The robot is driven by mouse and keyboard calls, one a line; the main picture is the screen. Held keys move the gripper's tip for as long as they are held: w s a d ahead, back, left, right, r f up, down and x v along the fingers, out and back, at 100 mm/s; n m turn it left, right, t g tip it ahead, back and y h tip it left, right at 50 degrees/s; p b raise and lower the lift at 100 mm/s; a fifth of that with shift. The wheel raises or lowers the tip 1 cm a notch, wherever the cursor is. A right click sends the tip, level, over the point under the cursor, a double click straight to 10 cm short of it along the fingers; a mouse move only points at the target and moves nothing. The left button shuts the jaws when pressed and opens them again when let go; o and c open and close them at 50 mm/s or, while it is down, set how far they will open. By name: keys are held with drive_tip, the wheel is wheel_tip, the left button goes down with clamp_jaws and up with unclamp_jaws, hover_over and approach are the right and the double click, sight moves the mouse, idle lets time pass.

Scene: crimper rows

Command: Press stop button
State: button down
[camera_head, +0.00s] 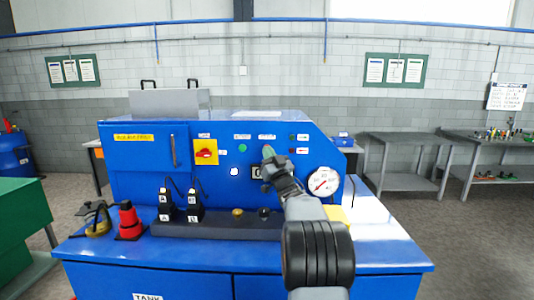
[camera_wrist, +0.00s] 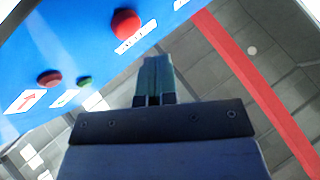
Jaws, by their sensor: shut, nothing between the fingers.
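A large round red button (camera_wrist: 125,24) with a white label shows on the blue panel at the top of the wrist view. I cannot read its label there. In the head view it does not show clearly, and my gripper covers part of the panel. My gripper (camera_head: 267,151) is shut and empty in front of the blue machine's panel (camera_head: 225,180). Its closed fingertips (camera_wrist: 157,60) sit below the red button in the wrist view. They look apart from it; the exact gap is hard to tell.
A green button (camera_head: 243,147) is left of my gripper. A red switch on a yellow plate (camera_head: 206,152) is farther left. A gauge (camera_head: 323,182) is at right. Small red (camera_wrist: 49,78) and green (camera_wrist: 84,83) lights show in the wrist view.

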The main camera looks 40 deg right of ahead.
drive_tip(key=shift+s+a+b, duration=0.6)
drive_tip(key=shift+s+b, duration=0.1)
drive_tip(key=shift+s, duration=0.1)
drive_tip(key=shift+s+a+b, duration=0.55)
drive_tip(key=shift+s+b, duration=0.1)
drive_tip(key=shift+s, duration=0.1)
drive_tip(key=shift+w+a, duration=0.1)
drive_tip(key=s+a+f+m+g+h+p, duration=0.1)
drive_tip(key=s+a+f+g, duration=0.2)
drive_tip(key=a+f+g, duration=0.35)
drive_tip(key=s+a+f+m+g, duration=0.1)
drive_tip(key=s+a+f+g, duration=0.2)
drive_tip(key=a+f+g, duration=0.35)
drive_tip(key=s+a+f+n+g+y, duration=0.1)
drive_tip(key=s+a+f+g, duration=0.3)
drive_tip(key=s+a+f, duration=0.3)
drive_tip(key=s+a+f+n+g+y, duration=0.2)
drive_tip(key=s+a+f+g, duration=0.2)
drive_tip(key=s, duration=0.9)
drive_tip(key=a+f, duration=0.3)
drive_tip(key=shift+s+a+f+y, duration=0.25)
drive_tip(key=shift+a+f+y, duration=0.05)
drive_tip(key=shift+f, duration=0.05)
drive_tip(key=c, duration=1.8)
unclamp_jaws()
